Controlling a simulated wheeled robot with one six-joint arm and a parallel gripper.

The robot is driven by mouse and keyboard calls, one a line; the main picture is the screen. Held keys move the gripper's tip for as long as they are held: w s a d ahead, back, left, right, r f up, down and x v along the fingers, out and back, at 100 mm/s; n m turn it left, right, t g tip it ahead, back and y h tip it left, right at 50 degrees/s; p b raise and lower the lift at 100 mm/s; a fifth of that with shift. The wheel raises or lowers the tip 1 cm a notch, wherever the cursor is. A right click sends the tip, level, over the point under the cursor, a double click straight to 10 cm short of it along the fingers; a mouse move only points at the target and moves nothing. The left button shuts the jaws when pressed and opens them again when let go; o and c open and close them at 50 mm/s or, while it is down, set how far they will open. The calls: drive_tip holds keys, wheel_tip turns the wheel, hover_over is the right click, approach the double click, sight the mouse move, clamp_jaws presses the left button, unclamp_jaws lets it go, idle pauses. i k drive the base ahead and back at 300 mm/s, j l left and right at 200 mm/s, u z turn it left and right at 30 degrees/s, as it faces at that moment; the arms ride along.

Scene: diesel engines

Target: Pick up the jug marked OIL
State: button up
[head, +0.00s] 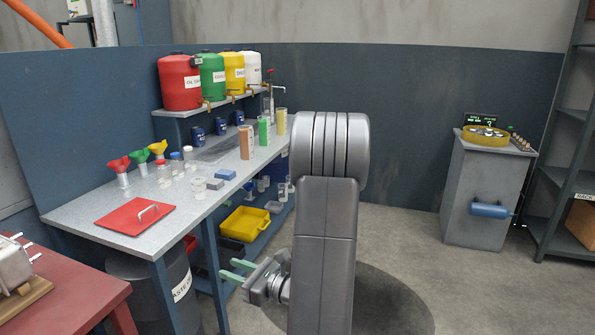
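I cannot make out a jug clearly marked OIL. Tall clear vessels stand on the grey workbench (80,213): one with brown contents (247,142), one green (264,132) and one yellow (281,122). Any marking on them is too small to read. A red drum (180,85) with a tap stands on the raised shelf; its white label is too small to read surely. My gripper (227,268), with green fingers, is low in front of the bench, beside its lower shelf. Its fingers are apart with nothing between them. My arm hides part of the bench's right end.
Green (211,72), yellow (234,70) and white drums (252,65) share the raised shelf. A yellow tray (245,222) is below. A grey cabinet (486,195) stands right; floor between is clear.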

sight(245, 132)
drive_tip(key=i, duration=0.95)
drive_tip(key=i+u, duration=0.1)
drive_tip(key=i, duration=0.8)
drive_tip(key=i+l, duration=0.2)
drive_tip(key=i, duration=0.75)
drive_tip(key=i+l+u, duration=0.1)
drive_tip(key=i, duration=0.8)
